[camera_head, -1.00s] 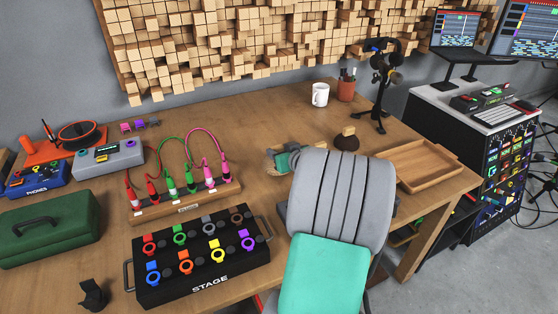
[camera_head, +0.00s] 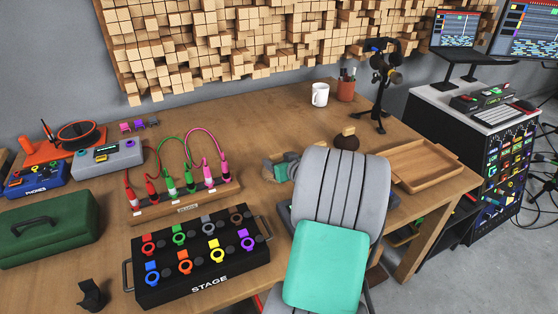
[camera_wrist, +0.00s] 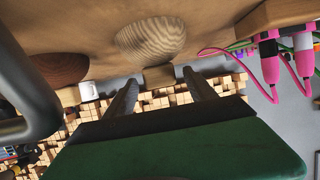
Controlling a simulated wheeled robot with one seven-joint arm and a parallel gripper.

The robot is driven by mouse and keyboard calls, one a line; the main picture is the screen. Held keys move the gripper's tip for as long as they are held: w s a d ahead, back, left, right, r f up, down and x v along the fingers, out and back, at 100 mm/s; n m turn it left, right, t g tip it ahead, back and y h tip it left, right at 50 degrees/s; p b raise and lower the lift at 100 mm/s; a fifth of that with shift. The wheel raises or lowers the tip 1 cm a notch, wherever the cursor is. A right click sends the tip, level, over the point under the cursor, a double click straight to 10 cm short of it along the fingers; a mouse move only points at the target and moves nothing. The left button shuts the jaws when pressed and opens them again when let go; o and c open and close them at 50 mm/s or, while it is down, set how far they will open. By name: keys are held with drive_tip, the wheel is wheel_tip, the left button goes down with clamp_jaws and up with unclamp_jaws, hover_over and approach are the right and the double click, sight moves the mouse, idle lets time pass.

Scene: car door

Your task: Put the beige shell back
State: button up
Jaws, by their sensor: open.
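The beige shell (camera_wrist: 150,38) is a pale, ring-grained dome with a small block-like knob (camera_wrist: 158,76). The wrist view shows it upside down against the wooden tabletop. My gripper (camera_wrist: 161,92) is open, its two dark fingers apart and pointing toward the knob, one on each side of it in the picture. I cannot tell whether they touch it. In the head view my arm hides most of the gripper and I cannot make out the beige shell. A dark brown shell (camera_head: 346,142) with a wooden knob stands on the table beyond my arm; it also shows in the wrist view (camera_wrist: 58,68).
An empty wooden tray (camera_head: 428,165) lies at the table's right end. A headphone stand (camera_head: 380,105), a white mug (camera_head: 320,95) and a pen cup (camera_head: 346,91) stand behind. A cable rack (camera_head: 185,200) and the black stage box (camera_head: 198,258) are left of my arm.

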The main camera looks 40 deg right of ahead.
drive_tip(key=shift+s+r, duration=0.1)
drive_tip(key=shift+r, duration=0.15)
drive_tip(key=v, duration=1.1)
drive_tip(key=shift+s+a, duration=0.15)
drive_tip(key=shift+s, duration=0.15)
drive_tip(key=shift+r+p, duration=0.15)
drive_tip(key=shift+p, duration=0.2)
